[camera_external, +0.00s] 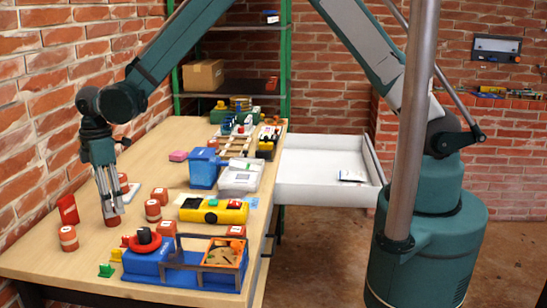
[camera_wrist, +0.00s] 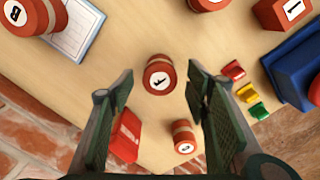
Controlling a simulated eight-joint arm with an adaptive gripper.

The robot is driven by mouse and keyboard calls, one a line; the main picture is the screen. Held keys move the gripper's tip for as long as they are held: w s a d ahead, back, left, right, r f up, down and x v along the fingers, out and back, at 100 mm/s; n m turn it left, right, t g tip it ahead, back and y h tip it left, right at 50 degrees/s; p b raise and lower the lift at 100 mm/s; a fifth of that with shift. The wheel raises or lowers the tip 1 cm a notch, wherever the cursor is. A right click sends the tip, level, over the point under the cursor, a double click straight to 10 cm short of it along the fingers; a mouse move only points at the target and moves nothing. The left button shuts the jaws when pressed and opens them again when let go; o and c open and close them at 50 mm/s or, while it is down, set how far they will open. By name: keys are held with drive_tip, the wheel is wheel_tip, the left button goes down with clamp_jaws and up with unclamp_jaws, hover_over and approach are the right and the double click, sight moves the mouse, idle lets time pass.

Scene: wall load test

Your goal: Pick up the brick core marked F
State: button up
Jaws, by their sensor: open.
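A red core with a tan band (camera_wrist: 159,76) stands upright on the table; the black mark on its white top looks like an F. In the wrist view it lies between the two fingers of my gripper (camera_wrist: 160,84), with a gap on both sides. The gripper is open and empty, pointing down. In the external view my gripper (camera_external: 107,204) is low over the table's left part, right above the same core (camera_external: 113,220), which the fingers partly hide. I cannot tell how far down the fingers reach around it.
Similar cores stand nearby, one at the front left (camera_external: 68,238) and one to the right (camera_external: 153,210). A red block (camera_external: 67,209) lies left of the gripper. A blue tray (camera_external: 140,266) and a yellow case (camera_external: 190,212) stand to the right.

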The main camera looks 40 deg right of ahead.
drive_tip(key=shift+f, duration=1.55)
drive_tip(key=shift+c, duration=0.6)
drive_tip(key=c, duration=1)
